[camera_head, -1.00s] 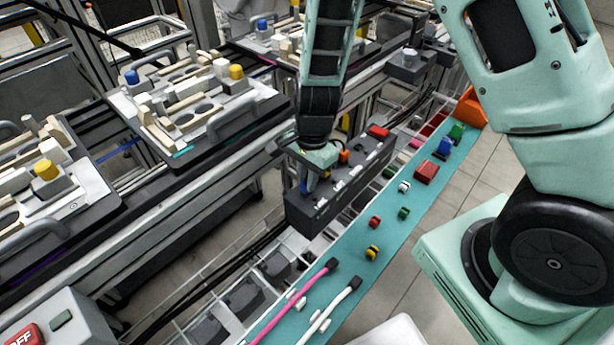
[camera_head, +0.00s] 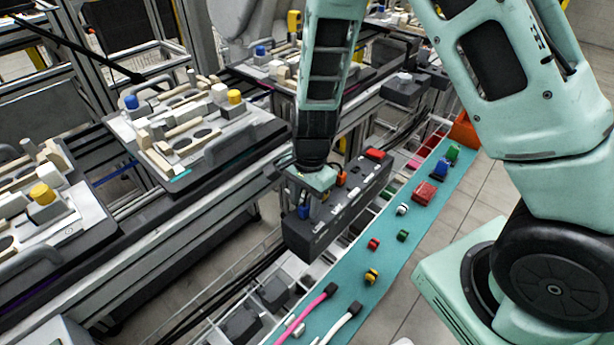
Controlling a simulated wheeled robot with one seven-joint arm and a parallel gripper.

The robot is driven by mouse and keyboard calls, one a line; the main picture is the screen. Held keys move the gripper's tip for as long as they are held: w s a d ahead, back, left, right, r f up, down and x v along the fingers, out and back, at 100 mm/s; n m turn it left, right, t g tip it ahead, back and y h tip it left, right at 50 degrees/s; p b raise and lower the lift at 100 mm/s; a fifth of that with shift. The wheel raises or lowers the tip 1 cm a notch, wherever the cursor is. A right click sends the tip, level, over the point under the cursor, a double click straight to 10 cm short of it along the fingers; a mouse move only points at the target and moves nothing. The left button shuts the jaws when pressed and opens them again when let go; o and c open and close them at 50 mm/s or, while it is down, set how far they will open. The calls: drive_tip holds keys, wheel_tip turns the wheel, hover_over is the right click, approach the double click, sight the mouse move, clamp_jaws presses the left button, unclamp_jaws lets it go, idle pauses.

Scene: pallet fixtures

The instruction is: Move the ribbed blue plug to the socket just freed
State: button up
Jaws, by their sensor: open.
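The dark grey socket box (camera_head: 312,238) stands left of the teal strip, with a row of sockets and white labels along its top. A blue plug (camera_head: 303,212) stands at the near end of the box; its ribs are too small to make out. My gripper (camera_head: 305,198) points down over that near end, open, with its fingers at the blue plug. I cannot tell whether they touch it. An orange plug (camera_head: 341,179) and a red plug (camera_head: 375,154) are farther along the box. My gripper partly hides the sockets beside the blue plug.
The teal strip (camera_head: 345,296) carries loose red, green, white and yellow pieces, another blue piece (camera_head: 441,168) and pink and white cables. An orange bin (camera_head: 465,130) stands at its far end. Pallet fixtures (camera_head: 235,135) with blocks stand to the left.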

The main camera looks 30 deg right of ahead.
wheel_tip(320, 180, up, 17)
drive_tip(key=d+p, duration=0.2)
drive_tip(key=shift+w+p, duration=0.4)
drive_tip(key=s+a+r+n, duration=0.3)
drive_tip(key=s+a+n, duration=0.1)
drive_tip(key=s+n, duration=0.6)
drive_tip(key=s+a+r+n, duration=0.3)
drive_tip(key=s+a+n, duration=0.1)
drive_tip(key=s+n, duration=0.6)
drive_tip(key=shift+a+n+t+h+p, duration=0.25)
drive_tip(key=shift+n+p, duration=0.2)
drive_tip(key=shift+n, duration=0.25)
